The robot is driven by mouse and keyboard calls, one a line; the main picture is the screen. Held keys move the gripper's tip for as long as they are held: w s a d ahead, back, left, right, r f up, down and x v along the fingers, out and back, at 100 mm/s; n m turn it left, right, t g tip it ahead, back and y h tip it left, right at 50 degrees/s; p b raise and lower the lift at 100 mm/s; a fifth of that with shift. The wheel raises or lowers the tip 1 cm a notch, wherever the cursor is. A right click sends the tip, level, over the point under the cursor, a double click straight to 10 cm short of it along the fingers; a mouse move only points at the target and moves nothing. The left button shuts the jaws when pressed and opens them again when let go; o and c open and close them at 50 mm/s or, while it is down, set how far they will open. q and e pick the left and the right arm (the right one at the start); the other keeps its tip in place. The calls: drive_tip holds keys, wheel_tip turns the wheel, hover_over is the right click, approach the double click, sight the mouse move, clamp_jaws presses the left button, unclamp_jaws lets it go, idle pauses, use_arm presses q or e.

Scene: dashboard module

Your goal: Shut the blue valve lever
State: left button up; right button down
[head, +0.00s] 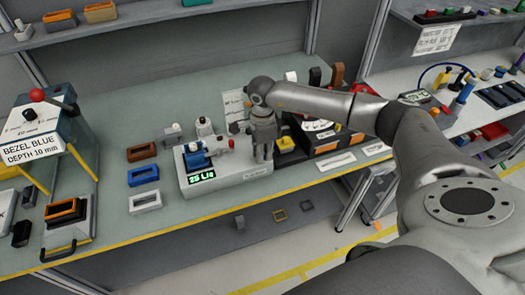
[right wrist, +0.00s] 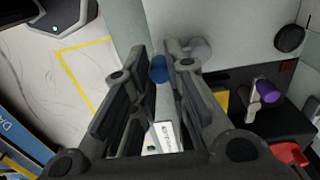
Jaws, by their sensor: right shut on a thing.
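The blue valve lever shows in the right wrist view as a rounded blue end (right wrist: 158,70) between my fingertips. In the head view my right gripper (head: 263,152) points down at the right part of a light grey module (head: 225,178) and hides what it holds. The gripper is shut on the blue lever, its fingers on either side of it. The module has a green lit display (head: 202,177) that seems to read 25 L/s, a blue part (head: 197,158) at its left and a red knob (head: 231,143). My left gripper is not in view.
A black module (head: 328,140) with a yellow button stands close to the right. Bezels in brown (head: 142,151), blue (head: 144,174) and white (head: 145,202) lie to the left. The back bench (head: 130,95) has free room.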

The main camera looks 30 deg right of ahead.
drive_tip(key=m+b, duration=0.1)
drive_tip(key=a+m+b, duration=0.1)
drive_tip(key=m, duration=0.1)
drive_tip(key=w+m+b, duration=0.1)
drive_tip(key=shift+a+f+m+b, duration=0.15)
drive_tip(key=shift+a+m+b, duration=0.1)
drive_tip(key=shift+m+b, duration=0.1)
drive_tip(key=m+b, duration=0.1)
drive_tip(key=m, duration=0.1)
drive_tip(key=w+a+m+b, duration=0.1)
drive_tip(key=m+b, duration=0.1)
drive_tip(key=m, duration=0.1)
drive_tip(key=shift+w+a, duration=0.15)
drive_tip(key=shift+w, duration=0.05)
drive_tip(key=m, duration=0.1)
drive_tip(key=w+m+b, duration=0.1)
drive_tip(key=m, duration=0.1)
drive_tip(key=m+b, duration=0.1)
drive_tip(key=shift+w+a+m, duration=0.2)
drive_tip(key=shift+w+m, duration=0.05)
drive_tip(key=shift+m, duration=0.1)
drive_tip(key=shift+w+r+m+b, duration=0.15)
drive_tip(key=shift+w+m+b, duration=0.25)
drive_tip(key=shift+m, duration=0.5)
drive_tip(key=shift+w+r+m+b, duration=0.1)
drive_tip(key=shift+w+m+b, duration=0.25)
drive_tip(key=shift+m, duration=0.55)
drive_tip(key=shift+d, duration=0.1)
drive_tip(key=c, duration=1.4)
unclamp_jaws()
